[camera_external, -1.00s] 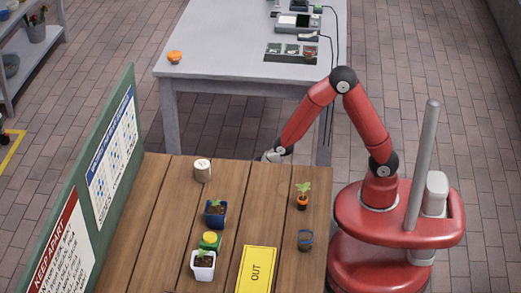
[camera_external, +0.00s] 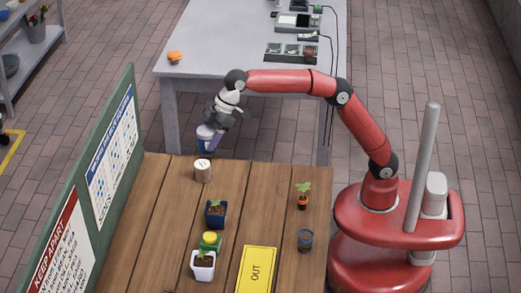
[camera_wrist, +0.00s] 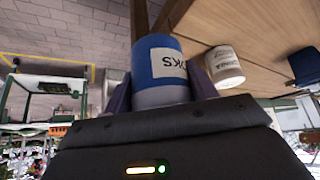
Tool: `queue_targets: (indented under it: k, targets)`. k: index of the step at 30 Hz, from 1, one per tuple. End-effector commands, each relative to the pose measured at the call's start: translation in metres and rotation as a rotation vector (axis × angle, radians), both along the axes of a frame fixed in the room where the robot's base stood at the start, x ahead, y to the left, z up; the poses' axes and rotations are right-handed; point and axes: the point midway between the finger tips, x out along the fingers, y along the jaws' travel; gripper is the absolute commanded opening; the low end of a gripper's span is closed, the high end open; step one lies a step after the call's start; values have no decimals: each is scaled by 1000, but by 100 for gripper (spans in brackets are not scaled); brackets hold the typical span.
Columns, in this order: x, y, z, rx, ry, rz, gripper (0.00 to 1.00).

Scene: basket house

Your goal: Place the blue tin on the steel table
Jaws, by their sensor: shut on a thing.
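The blue tin (camera_wrist: 158,62) has a white label and sits between my fingers in the wrist view. My gripper (camera_external: 209,138) is shut on it. In the outside view the blue tin (camera_external: 203,142) is held up just past the far edge of the wooden table, with a finger covering part of it. The steel table (camera_external: 215,40) stands beyond the wooden table. The tin is in front of that table's near left corner and apart from its top.
The wooden table (camera_external: 262,190) holds a white tin (camera_external: 202,171), several potted plants, a dark blue cup (camera_external: 305,240) and a yellow OUT sign (camera_external: 257,270). An orange object (camera_external: 175,57) and devices (camera_external: 292,50) stand on the steel table. Its middle is clear.

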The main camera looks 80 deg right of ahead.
Motion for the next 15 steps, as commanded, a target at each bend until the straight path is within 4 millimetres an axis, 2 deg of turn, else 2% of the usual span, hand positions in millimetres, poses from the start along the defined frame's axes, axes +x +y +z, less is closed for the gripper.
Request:
queue_targets:
  k: [1, 6, 10, 15]
  targets:
    - [-11, 18, 20, 4, -7, 42, 30]
    - [-61, 69, 80, 5, -9, 188, 30]
    - [-108, 96, 121, 4, -9, 300, 30]
    - [-161, 114, 157, 3, -5, 419, 30]
